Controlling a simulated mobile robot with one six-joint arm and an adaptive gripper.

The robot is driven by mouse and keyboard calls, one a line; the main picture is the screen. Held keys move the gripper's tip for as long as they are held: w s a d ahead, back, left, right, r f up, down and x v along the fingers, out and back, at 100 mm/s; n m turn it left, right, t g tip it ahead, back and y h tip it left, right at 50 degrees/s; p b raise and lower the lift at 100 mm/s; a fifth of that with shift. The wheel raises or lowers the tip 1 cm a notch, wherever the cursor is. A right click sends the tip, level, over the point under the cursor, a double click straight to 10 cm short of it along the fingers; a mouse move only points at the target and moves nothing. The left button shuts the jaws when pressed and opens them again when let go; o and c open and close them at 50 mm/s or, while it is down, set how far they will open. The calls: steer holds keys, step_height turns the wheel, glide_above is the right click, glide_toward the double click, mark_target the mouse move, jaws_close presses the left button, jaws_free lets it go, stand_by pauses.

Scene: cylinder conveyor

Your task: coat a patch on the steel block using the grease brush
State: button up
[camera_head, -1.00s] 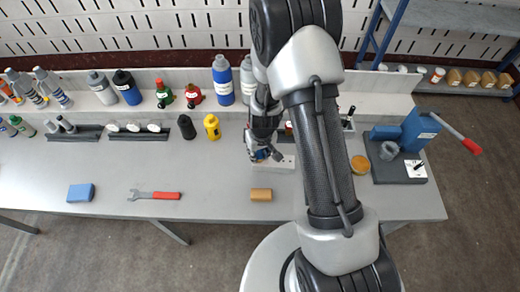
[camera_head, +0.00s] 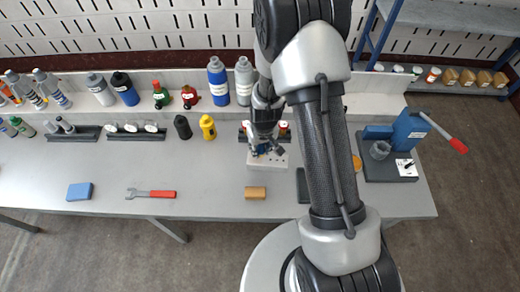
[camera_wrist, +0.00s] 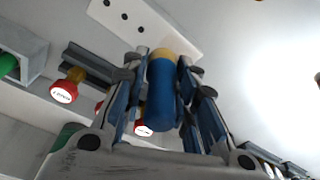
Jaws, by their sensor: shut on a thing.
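My gripper (camera_head: 263,150) is low over the middle of the bench, partly hidden by my own arm. In the wrist view my gripper (camera_wrist: 164,58) is shut on the grease brush (camera_wrist: 160,95), a blue cylinder with a yellowish tip pointing away from the palm. In the head view only a small bit of blue shows between the fingers. The steel block (camera_head: 256,164) is a pale grey block with dark holes, right at the fingertips. The steel block (camera_wrist: 165,28) also shows beyond the brush tip in the wrist view. I cannot tell whether the tip touches it, and no coated patch is discernible.
A tan block (camera_head: 256,193) lies in front of the steel block. A red-handled wrench (camera_head: 150,193) and blue block (camera_head: 80,192) lie left. Bottles line the back, including a yellow one (camera_head: 207,127). A blue lever device (camera_head: 410,130) stands right. The left front bench is mostly clear.

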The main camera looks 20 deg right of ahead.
steer(key=shift+d+r+p, duration=0.15)
steer(key=shift+r+p, duration=1.2)
steer(key=shift+r, duration=0.95)
steer(key=shift+w+f+b, duration=0.15)
steer(key=shift+b, duration=0.3)
